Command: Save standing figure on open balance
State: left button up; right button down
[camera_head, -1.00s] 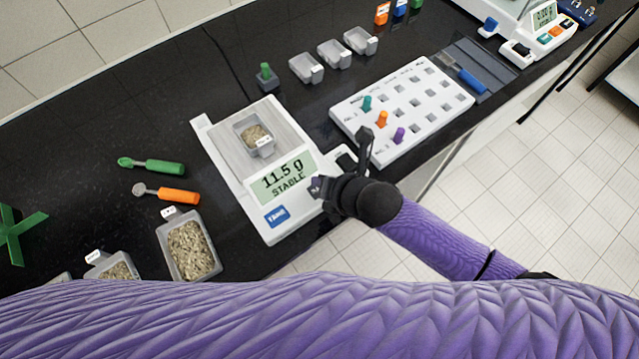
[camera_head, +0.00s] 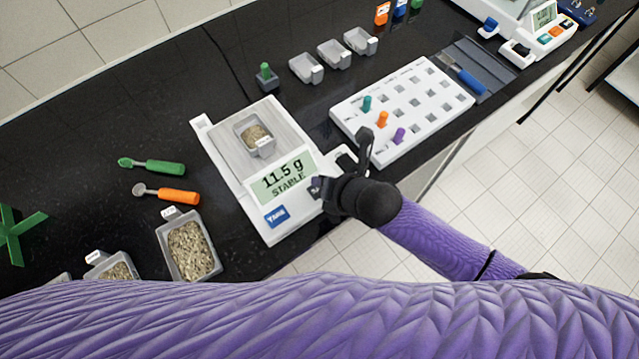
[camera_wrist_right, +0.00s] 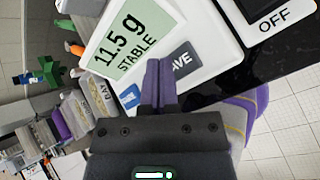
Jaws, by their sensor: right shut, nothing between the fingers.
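The open balance (camera_head: 222,163) stands on the black bench, its display (camera_head: 285,177) reading "11.5 g STABLE". A grey tray (camera_head: 252,137) of grainy material sits on its pan. A blue TARE key (camera_head: 277,215) is at the lower left of its front panel. In the right wrist view the display (camera_wrist_right: 132,35) shows the same figure. A dark SAVE key (camera_wrist_right: 184,62) lies beside it, partly hidden by my fingers. My right gripper (camera_wrist_right: 161,78) is shut and empty, its tips at the SAVE key; contact cannot be told. My left gripper is out of view.
A white pegged board (camera_head: 430,115) stands right of the balance. Left of it lie a green scoop (camera_head: 158,166), an orange scoop (camera_head: 172,195) and a tray of grain (camera_head: 190,250). Empty trays (camera_head: 333,54) stand behind. A second balance (camera_head: 500,14) is at the far right.

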dwell(0.4)
jog(key=shift+f, duration=0.45)
jog(key=shift+f+b, duration=0.5)
jog(key=shift+b, duration=0.05)
dwell(0.3)
jog(key=shift+r, duration=0.15)
jog(key=shift+r+p, duration=0.8)
jog(key=shift+p, duration=0.2)
jog(key=shift+r, duration=0.1)
notch_tip(320, 180, up, 5)
jog(key=p, duration=0.5)
